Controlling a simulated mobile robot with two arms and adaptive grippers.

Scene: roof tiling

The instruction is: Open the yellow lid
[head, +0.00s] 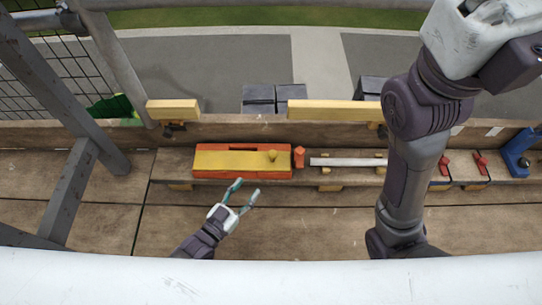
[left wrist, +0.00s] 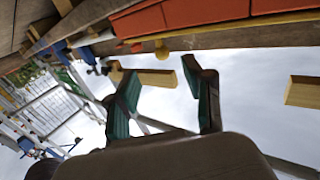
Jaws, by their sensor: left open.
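The yellow lid (head: 228,160) lies on a long orange box (head: 285,174) on the wooden ledge in the head view. It looks closed, with a round yellow knob (head: 271,156) near its right end. My left gripper (head: 247,188) is open and empty, in front of the box and a little below the knob in the picture. In the left wrist view, the two teal fingers (left wrist: 165,100) stand apart with nothing between them. The orange box (left wrist: 140,22) and a yellow knob (left wrist: 162,47) show beyond the fingertips. My right arm crosses the right side of the head view; its gripper is out of view.
An orange-headed mallet (head: 298,157) with a pale handle lies just right of the box. Red clamps (head: 481,165) and a blue tool (head: 517,155) sit farther right. Grey scaffold posts (head: 62,95) stand at left. The boards in front of the box are mostly clear.

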